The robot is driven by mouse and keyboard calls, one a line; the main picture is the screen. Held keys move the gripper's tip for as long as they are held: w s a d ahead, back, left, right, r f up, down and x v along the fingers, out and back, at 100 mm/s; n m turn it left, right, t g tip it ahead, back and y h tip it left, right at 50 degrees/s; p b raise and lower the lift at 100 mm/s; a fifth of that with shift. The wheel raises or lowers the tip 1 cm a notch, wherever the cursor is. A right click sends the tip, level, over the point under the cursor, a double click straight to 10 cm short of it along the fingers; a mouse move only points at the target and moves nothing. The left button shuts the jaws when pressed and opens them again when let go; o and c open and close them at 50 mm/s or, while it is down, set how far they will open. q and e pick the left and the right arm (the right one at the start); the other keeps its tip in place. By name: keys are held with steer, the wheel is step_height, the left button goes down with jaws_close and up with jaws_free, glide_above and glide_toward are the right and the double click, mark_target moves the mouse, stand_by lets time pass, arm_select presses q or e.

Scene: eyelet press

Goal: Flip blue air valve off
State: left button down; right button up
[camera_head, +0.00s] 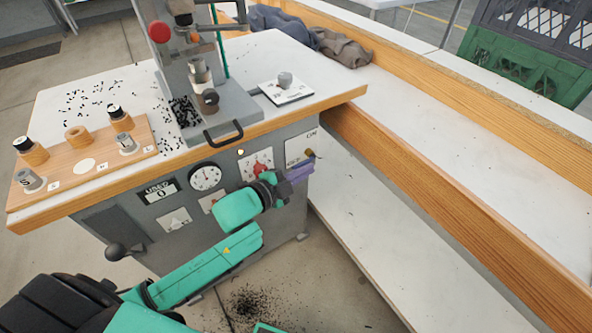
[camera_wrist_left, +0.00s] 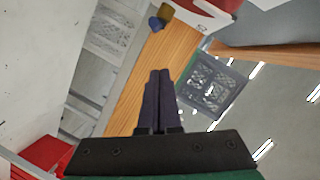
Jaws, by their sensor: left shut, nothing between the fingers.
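The blue air valve handle (camera_wrist_left: 155,24) shows at the top of the left wrist view, beside its brass body (camera_wrist_left: 166,13). In the head view the brass fitting (camera_head: 309,153) sticks out at the right end of the grey press panel; I cannot clearly make out the blue handle there. My left gripper (camera_head: 307,169), with dark purple fingers, is just below the fitting and in front of the panel. Its fingers (camera_wrist_left: 160,73) are shut together with nothing between them, and their tips are apart from the blue handle in the wrist view. My right gripper is not in view.
The panel carries a round gauge (camera_head: 206,177), a red dial (camera_head: 258,165) and a counter (camera_head: 158,191). A wooden rack (camera_head: 85,162) with cups stands on the bench at left. A wood-edged white table (camera_head: 450,150) lies close on the right.

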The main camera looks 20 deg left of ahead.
arm_select(q)
steer(key=a+f, duration=0.1)
steer(key=w+a+f, duration=0.1)
steer(key=shift+w+a+f, duration=0.1)
steer(key=shift+w+a, duration=0.2)
steer(key=shift+a, duration=0.1)
steer(key=shift+a+f, duration=0.3)
steer(key=shift+f, duration=0.35)
